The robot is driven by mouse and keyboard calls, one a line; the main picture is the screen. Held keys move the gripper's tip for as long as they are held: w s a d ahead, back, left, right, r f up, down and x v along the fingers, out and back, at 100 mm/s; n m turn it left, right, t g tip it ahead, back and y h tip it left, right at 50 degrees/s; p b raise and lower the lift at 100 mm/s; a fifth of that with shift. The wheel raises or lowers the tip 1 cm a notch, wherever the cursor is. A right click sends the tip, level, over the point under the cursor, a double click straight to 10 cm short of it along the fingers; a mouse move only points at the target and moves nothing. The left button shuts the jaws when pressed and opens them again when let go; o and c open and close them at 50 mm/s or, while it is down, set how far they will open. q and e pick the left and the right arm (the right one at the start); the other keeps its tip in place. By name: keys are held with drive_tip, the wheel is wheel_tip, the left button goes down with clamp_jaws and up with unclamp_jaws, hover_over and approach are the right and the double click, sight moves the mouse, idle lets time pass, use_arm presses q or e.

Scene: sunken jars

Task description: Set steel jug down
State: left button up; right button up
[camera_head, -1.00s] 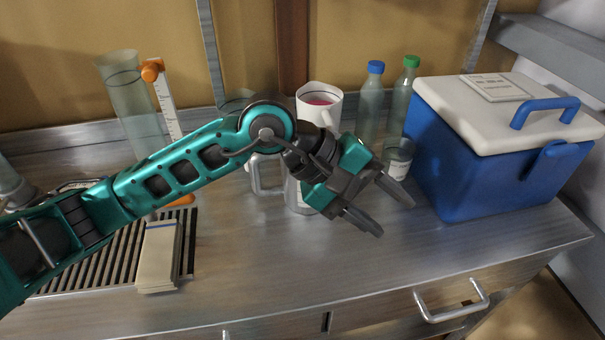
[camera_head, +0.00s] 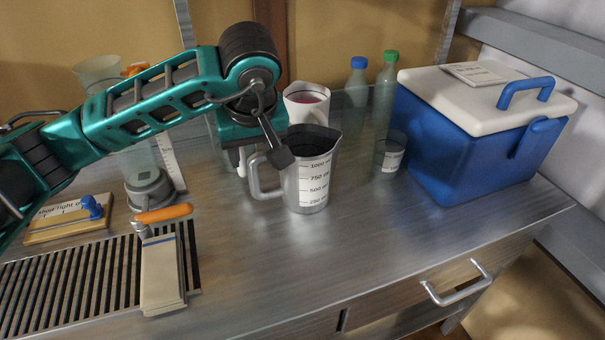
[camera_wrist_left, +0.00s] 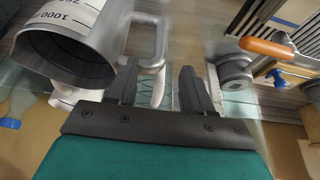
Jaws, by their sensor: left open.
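The steel jug (camera_head: 316,184) stands upright on the steel counter, with a measuring scale on its side and its handle to the left. In the left wrist view the jug (camera_wrist_left: 88,38) is at the upper left, its dark open mouth facing the camera. My left gripper (camera_head: 262,160) points down at the jug's handle side. Its jaws are open. In the left wrist view the handle (camera_wrist_left: 158,42) shows just beyond the fingers (camera_wrist_left: 158,88); whether they touch it I cannot tell. My right gripper is not in view.
A white jug with red contents (camera_head: 306,101) stands behind. A glass beaker (camera_head: 388,155), two bottles (camera_head: 383,95) and a blue cooler (camera_head: 460,150) are to the right. The front middle counter is clear.

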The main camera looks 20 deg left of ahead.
sight(253, 171)
use_arm(q)
drive_tip(key=x, duration=0.8)
drive_tip(key=shift+r, duration=0.1)
clamp_jaws()
drive_tip(key=shift+w+r, duration=0.1)
idle(0.5)
